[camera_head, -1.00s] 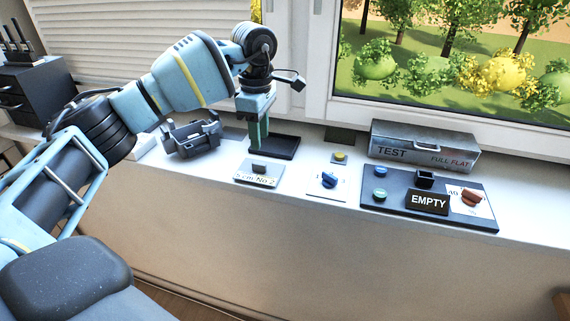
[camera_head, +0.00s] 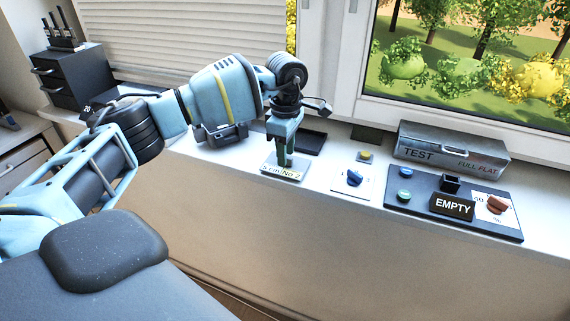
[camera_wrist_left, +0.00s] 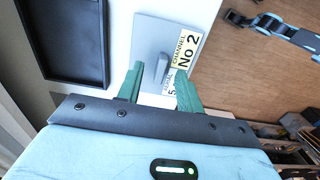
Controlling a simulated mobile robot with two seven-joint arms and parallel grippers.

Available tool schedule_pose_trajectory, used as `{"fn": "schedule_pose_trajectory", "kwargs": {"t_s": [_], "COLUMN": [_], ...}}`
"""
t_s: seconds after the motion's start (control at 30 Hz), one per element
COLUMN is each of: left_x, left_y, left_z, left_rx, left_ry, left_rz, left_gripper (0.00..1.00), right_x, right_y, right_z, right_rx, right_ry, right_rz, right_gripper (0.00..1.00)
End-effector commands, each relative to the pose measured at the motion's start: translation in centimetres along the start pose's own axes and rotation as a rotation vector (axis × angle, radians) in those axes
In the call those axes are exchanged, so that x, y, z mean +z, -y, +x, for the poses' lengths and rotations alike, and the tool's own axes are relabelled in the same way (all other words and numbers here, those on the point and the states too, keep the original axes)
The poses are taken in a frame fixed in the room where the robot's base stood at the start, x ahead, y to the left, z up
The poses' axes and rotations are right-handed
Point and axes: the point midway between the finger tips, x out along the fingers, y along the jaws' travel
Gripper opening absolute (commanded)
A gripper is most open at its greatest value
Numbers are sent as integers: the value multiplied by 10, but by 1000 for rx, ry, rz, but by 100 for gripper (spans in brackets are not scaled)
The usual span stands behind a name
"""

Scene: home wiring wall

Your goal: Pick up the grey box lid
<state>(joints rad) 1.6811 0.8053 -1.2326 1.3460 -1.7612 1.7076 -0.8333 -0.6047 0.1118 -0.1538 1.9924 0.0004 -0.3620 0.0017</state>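The grey box lid (camera_head: 300,167) is a flat plate with an upright handle and a white label reading "No 2". It lies on the white sill and is partly hidden behind my gripper in the head view. My left gripper (camera_head: 284,162) points down over it. In the left wrist view the lid (camera_wrist_left: 148,38) lies just beyond the open green fingers (camera_wrist_left: 158,82). The lid's handle (camera_wrist_left: 160,68) stands between the fingertips, with gaps showing beside it.
A black tray (camera_head: 312,143) lies behind the lid. To the right are a white plate with a blue knob (camera_head: 355,178), a dark panel with an "EMPTY" sign (camera_head: 452,206), and a grey "TEST" box (camera_head: 450,148). The window is behind.

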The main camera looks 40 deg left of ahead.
Motion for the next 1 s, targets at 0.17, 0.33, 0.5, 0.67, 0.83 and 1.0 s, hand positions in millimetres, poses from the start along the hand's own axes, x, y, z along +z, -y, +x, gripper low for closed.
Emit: {"fn": "schedule_pose_trajectory", "kwargs": {"t_s": [0.17, 0.33, 0.5, 0.67, 0.83, 1.0], "left_x": [0, 0, 0, 0, 0, 0], "left_y": [0, 0, 0, 0, 0, 0], "left_z": [10, 10, 10, 10, 9, 8], "left_rx": [-1, -1, -1, -1, 0, 0], "left_ry": [0, 0, 0, 0, 0, 1], "left_rz": [0, 0, 0, 0, 0, 0], "left_gripper": [36, 36, 15, 0, 0, 0], "right_x": [-3, -2, -2, -2, 1, 3], "right_y": [0, 0, -1, 0, 0, 0], "right_z": [1, 1, 1, 1, 0, -1], "right_rx": [1, 1, 1, 1, 0, 0], "right_ry": [-6, -5, -5, -4, 1, 6], "right_rz": [-1, 0, -1, -1, 0, 1], "right_gripper": [36, 36, 36, 36, 36, 36]}}
